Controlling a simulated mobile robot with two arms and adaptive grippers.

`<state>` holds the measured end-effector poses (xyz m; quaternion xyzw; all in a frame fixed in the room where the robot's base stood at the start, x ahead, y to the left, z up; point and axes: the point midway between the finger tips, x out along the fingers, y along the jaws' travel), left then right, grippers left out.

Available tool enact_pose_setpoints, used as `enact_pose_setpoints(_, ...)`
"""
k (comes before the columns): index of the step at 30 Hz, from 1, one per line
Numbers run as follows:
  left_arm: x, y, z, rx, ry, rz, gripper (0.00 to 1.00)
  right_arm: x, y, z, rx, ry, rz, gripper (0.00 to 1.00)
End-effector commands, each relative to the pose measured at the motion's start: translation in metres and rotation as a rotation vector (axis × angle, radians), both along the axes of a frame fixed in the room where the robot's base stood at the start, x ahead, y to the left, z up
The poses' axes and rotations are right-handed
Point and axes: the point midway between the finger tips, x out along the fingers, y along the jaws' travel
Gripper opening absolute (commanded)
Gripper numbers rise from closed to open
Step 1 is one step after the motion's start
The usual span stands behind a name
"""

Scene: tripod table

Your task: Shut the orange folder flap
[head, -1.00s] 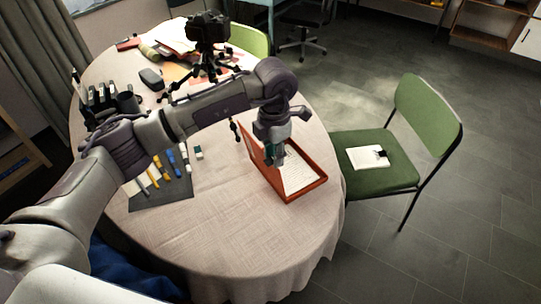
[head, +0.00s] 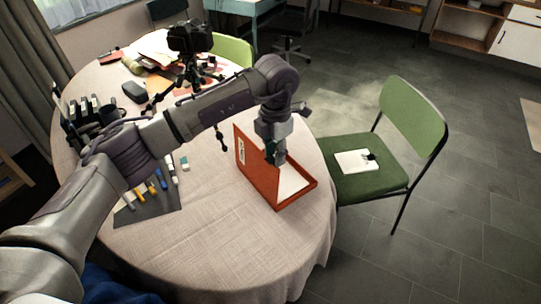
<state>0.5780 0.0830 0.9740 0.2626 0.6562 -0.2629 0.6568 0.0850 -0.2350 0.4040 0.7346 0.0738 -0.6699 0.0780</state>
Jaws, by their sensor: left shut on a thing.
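The orange folder lies on the round cloth-covered table near its right edge. Its flap (head: 257,177) stands raised along the left side, its outer face with a white label toward me. The folder's shallow orange base (head: 298,196) holds white paper (head: 290,181), partly hidden behind the flap. My left gripper (head: 275,157) points down at the flap's upper edge and is shut on it; the fingertips are small and the exact contact is hard to make out. My right gripper is not in view.
A dark mat with markers (head: 152,203) lies left of the folder. A camera on a small tripod (head: 190,50) stands behind my left arm. A green chair (head: 370,184) with a white pad stands close at right. The cloth in front of the folder is clear.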

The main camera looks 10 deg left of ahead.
Motion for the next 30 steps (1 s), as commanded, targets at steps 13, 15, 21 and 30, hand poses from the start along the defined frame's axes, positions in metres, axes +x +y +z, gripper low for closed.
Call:
enact_pose_setpoints(13, 0.01, -0.01, -0.002, 0.0, 0.0, -0.001, 0.24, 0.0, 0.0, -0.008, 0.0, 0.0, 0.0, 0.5)
enact_pose_setpoints(15, 0.012, -0.012, -0.003, 0.0, 0.0, -0.002, 0.24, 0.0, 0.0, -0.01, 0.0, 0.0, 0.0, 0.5)
enact_pose_setpoints(21, 0.019, -0.019, -0.005, 0.0, 0.0, -0.001, 0.24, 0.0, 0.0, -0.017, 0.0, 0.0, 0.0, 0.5)
enact_pose_setpoints(30, 0.028, -0.028, -0.007, 0.001, 0.0, -0.001, 0.24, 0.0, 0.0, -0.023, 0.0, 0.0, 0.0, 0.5)
